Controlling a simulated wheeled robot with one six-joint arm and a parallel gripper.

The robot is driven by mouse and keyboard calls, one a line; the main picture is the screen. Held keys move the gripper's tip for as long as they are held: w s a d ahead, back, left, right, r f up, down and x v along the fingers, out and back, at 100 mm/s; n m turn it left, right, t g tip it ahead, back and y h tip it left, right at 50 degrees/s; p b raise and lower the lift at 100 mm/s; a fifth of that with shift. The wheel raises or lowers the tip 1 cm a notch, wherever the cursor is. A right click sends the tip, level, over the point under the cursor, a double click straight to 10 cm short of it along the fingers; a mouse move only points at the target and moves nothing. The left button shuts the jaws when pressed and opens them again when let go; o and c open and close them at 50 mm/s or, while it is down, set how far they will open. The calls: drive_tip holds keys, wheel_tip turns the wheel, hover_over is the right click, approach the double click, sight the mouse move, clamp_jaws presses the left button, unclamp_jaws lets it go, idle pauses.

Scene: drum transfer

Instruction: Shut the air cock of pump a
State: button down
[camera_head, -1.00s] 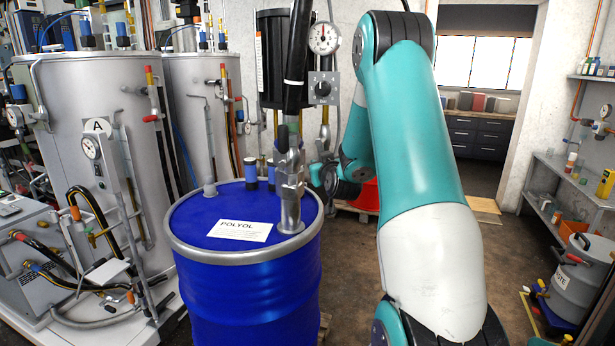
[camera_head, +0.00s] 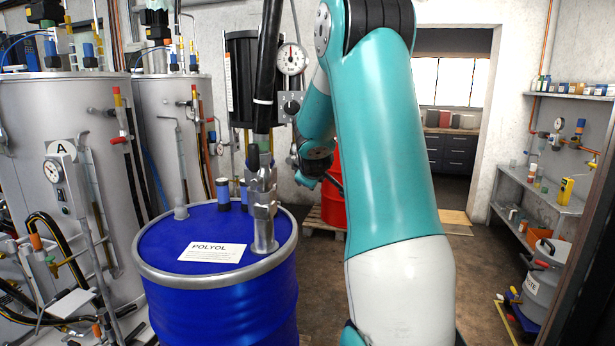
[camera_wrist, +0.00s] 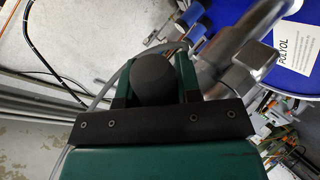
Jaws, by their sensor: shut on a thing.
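In the wrist view my gripper (camera_wrist: 154,66) has its two green fingers closed around a dark rounded knob-like thing (camera_wrist: 153,82). I cannot tell whether this is the air cock of pump a. In the head view my arm hides most of the area around the gripper, behind and right of the blue POLYOL drum (camera_head: 165,255). A steel pump tube with fittings (camera_head: 263,215) stands upright on the drum lid, with a black hose rising from it. A black cylinder (camera_head: 243,75) and a round gauge (camera_head: 292,59) are on the wall behind.
Tall grey tanks (camera_head: 50,115) with pipes and hoses stand at the left; one is marked A. A red drum (camera_head: 333,195) on a pallet is partly behind my arm. Shelves (camera_head: 545,190) and a grey waste bin (camera_head: 543,280) are at the right. Floor shows between.

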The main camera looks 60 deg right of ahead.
drive_tip(key=shift+s+d+r+n+g+h+p, duration=0.15)
drive_tip(key=shift+s+r+n+g+p, duration=0.1)
drive_tip(key=shift+r+n+g+p, duration=0.55)
drive_tip(key=shift+s+r+n+g+h+p, duration=0.2)
drive_tip(key=shift+r+n+g+p, duration=0.45)
drive_tip(key=shift+g, duration=0.25)
drive_tip(key=shift+r, duration=0.1)
drive_tip(key=c, duration=0.8)
unclamp_jaws()
drive_tip(key=b+v, duration=0.5)
drive_tip(key=v, duration=1.2)
